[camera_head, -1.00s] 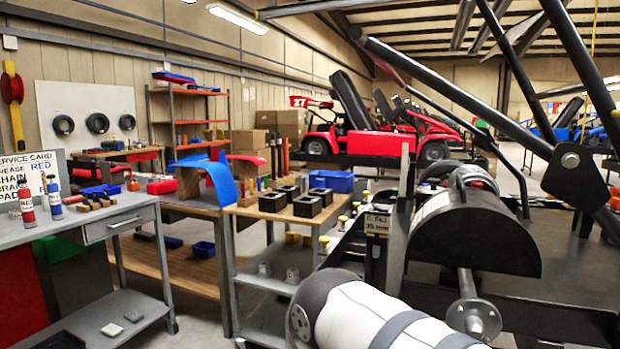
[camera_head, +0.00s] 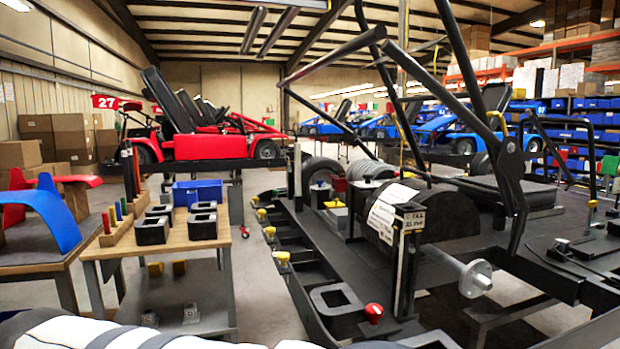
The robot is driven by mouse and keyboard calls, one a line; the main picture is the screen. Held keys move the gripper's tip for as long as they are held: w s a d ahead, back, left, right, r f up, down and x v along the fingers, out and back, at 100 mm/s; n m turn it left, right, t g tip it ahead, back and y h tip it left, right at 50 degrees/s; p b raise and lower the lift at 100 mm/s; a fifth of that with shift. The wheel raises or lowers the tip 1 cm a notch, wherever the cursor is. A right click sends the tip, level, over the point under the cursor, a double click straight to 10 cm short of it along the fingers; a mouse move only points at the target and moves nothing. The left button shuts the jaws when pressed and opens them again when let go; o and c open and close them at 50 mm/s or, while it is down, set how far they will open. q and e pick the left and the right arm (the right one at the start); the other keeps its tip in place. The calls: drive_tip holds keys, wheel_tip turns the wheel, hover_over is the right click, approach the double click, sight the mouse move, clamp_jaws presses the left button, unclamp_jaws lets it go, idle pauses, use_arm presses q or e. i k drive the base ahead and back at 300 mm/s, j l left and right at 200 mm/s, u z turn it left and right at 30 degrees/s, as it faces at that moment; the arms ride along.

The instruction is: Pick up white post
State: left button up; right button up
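I cannot make out a white post for certain. Several small coloured posts (camera_head: 118,210), among them red, green and blue, stand in a wooden rack on the wooden-topped cart at the left. A pale upright (camera_head: 404,265) with a label reading about "35 mm" stands by the black drum on the kart stand. Neither gripper is in view. A white and grey link of my own arm crosses the bottom left edge.
The wooden-topped cart (camera_head: 165,241) also holds a blue bin (camera_head: 198,193) and several black square blocks. The black kart stand (camera_head: 325,262), with a black drum (camera_head: 440,213) and angled bars, fills the right. Floor shows between them.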

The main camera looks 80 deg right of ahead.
sight(297, 156)
drive_tip(key=i+z, duration=0.7)
drive_tip(key=z, duration=0.15)
drive_tip(key=i+j+z, duration=0.1)
drive_tip(key=i+z, duration=0.35)
drive_tip(key=i+j+z, duration=0.2)
drive_tip(key=z, duration=0.25)
drive_tip(key=i+j+z, duration=0.1)
drive_tip(key=z, duration=0.3)
drive_tip(key=i+j+z, duration=0.1)
drive_tip(key=z, duration=0.3)
drive_tip(key=i+j+z, duration=0.1)
drive_tip(key=z, duration=0.3)
drive_tip(key=i+j+z, duration=0.1)
drive_tip(key=j+z, duration=0.15)
drive_tip(key=z, duration=0.15)
drive_tip(key=j+z, duration=0.15)
drive_tip(key=z, duration=0.25)
